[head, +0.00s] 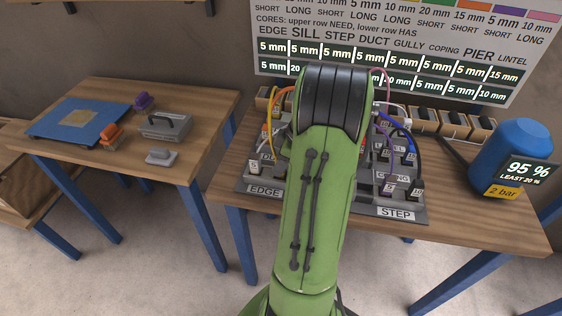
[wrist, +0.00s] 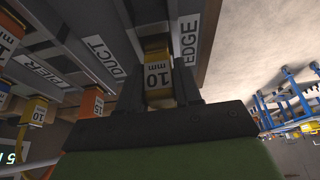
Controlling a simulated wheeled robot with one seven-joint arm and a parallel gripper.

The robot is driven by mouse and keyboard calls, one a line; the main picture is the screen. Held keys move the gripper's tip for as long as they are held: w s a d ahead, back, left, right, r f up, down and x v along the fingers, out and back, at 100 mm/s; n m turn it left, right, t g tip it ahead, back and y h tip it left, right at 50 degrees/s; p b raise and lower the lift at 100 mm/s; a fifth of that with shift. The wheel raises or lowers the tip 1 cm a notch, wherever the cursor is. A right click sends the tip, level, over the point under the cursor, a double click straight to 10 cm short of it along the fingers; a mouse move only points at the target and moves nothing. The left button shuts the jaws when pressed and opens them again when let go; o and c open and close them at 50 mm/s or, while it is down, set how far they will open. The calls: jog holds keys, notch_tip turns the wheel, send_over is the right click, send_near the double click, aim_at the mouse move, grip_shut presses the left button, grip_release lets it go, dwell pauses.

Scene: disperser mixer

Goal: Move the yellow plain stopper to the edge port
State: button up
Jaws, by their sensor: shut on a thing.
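In the wrist view my gripper (wrist: 158,88) is shut on a yellow stopper (wrist: 157,72) marked "10 mm". A finger stands on each side of it. No cord shows on its visible face. The stopper is close beside the EDGE label (wrist: 188,38), with the DUCT label (wrist: 104,54) on its other side. I cannot tell whether its far end is in a port. In the head view my green arm hides the gripper and the stopper. The EDGE label (head: 265,190) shows at the front left of the dark port panel (head: 411,197).
Orange and yellow plugs (wrist: 92,103) with cords crowd the left of the wrist view. A blue tank (head: 512,152) stands at the bench's right.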

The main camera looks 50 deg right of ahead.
jog(key=shift+f+b, duration=0.55)
jog(key=shift+f, duration=0.2)
jog(key=o, duration=1.1)
jog(key=shift+o, duration=0.2)
jog(key=shift+r, duration=0.1)
jog(key=p+v, duration=0.5)
jog(key=v, duration=1)
jog(key=shift+r+p, duration=0.35)
